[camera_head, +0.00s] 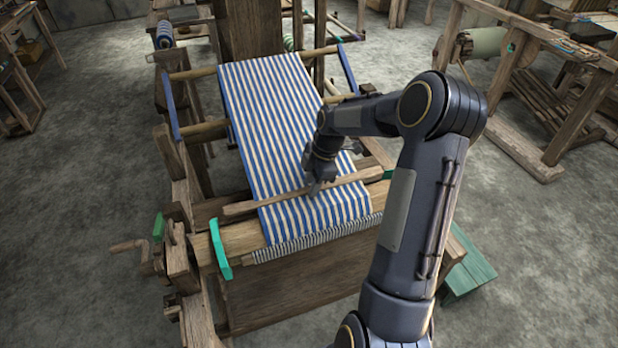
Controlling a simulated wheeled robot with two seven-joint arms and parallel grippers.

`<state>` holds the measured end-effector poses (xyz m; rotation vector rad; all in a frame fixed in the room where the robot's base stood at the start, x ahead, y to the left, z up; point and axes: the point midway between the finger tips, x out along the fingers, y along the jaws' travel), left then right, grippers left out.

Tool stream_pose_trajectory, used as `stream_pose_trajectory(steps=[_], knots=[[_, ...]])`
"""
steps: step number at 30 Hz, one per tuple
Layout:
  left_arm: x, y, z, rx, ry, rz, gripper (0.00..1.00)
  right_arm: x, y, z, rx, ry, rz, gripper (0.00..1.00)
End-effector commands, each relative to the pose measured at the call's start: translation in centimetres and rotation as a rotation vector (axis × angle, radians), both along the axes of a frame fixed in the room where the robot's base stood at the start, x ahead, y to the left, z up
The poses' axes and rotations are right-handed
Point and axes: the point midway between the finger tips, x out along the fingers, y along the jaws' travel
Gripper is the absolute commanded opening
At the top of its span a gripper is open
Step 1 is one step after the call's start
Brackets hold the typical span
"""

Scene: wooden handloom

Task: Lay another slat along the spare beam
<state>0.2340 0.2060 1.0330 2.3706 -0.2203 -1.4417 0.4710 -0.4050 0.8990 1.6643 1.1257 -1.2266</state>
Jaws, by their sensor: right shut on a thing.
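A wooden slat (265,201) lies across the blue-and-white striped cloth (270,110) on the loom, slightly tilted in the picture. My right gripper (314,186) is over the slat's middle and shut on it; the fingertips are small and partly merge with the slat. I cannot tell whether the slat touches the cloth or is just above it. A round wooden beam (240,240) with striped cloth wound on it runs along the loom's near side, between teal end pieces (220,249). I cannot tell which beam is the spare one. My left gripper is out of view.
A crank handle (128,246) sticks out at the loom's left. A green bench (468,275) stands at its lower right, partly behind my right arm. Another loom frame (550,110) with a cloth-wrapped beam (483,42) stands at the upper right.

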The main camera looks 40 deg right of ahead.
Motion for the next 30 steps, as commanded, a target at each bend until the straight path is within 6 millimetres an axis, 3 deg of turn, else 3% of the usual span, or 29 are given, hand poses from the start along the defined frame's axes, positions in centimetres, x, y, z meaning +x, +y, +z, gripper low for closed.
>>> stream_pose_trajectory(steps=[15,30], knots=[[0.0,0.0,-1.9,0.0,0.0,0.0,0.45,-3.8,1.2,-1.0,-0.001,0.0,0.001,0.0],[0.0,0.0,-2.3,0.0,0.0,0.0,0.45,-4.8,1.5,-1.2,0.0,0.0,0.0,0.0]])
